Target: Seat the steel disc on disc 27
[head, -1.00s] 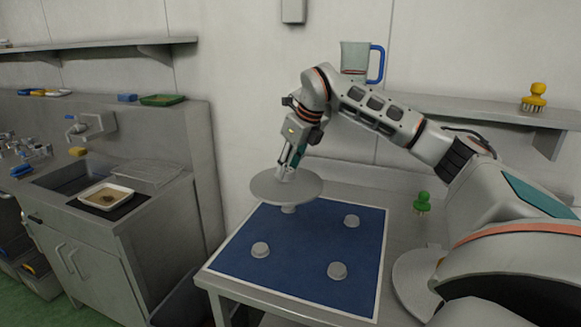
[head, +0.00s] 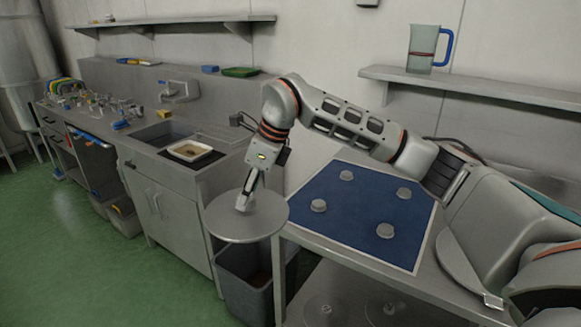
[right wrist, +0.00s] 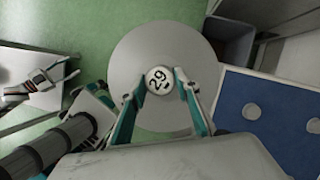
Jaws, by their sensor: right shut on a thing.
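My right gripper (head: 246,204) is shut on the knob of a round grey steel disc (head: 222,226), held level in the air left of the table. In the right wrist view the fingers (right wrist: 163,84) close around its white knob (right wrist: 158,79), which reads 29. Two flat discs with knobs, one (head: 322,311) left and one (head: 386,309) right, show on the shelf under the table. Their numbers are not legible, so I cannot tell which is disc 27. My left gripper (right wrist: 45,78) shows small at the left of the right wrist view; its jaw state is unclear.
A blue mat (head: 357,212) with several small grey knobs covers the table. A grey bin (head: 244,285) stands below the held disc. The sink counter (head: 181,215) holds a white tray (head: 190,151). Green floor lies open at left.

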